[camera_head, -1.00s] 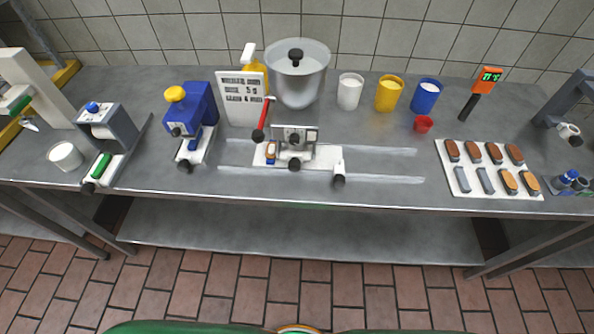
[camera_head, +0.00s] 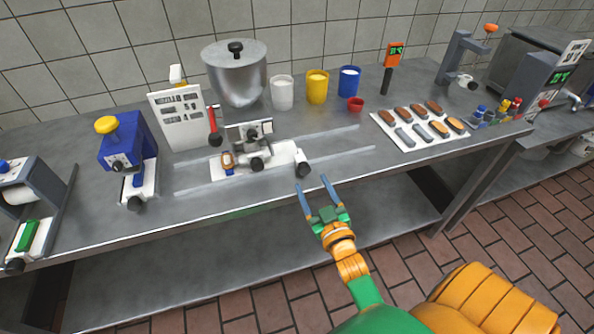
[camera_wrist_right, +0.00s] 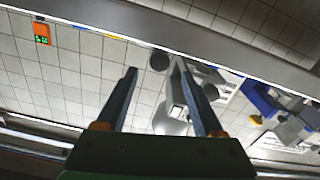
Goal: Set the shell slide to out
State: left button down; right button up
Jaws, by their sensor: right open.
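No label reads "shell slide", so I cannot tell for sure which part it is. The central station (camera_head: 246,134) stands on a white slide plate (camera_head: 284,153) between two pale rails. A brown shell-like piece (camera_head: 227,160) is at the plate's left, and a black knob (camera_head: 303,170) is at its right front end. My right gripper (camera_head: 312,182) is open and empty, in front of the table edge, just short of that knob. In the right wrist view a dark round knob (camera_wrist_right: 159,62) shows between the finger tips, apart from them. My left gripper is not in view.
A blue machine (camera_head: 125,140) and a grey machine (camera_head: 30,185) with knobbed slides stand left. A metal pot (camera_head: 235,75), several cups and a sign (camera_head: 178,118) stand behind. A white tray (camera_head: 398,137) of bars lies right. The front table strip is clear.

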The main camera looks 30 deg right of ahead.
aim_at(305, 172)
jog(key=x, duration=0.6)
jog(key=shift+w+d, duration=0.25)
jog(key=shift+w, duration=0.05)
grip_shut()
jog(key=shift+a+f, duration=0.1)
dwell(0.8)
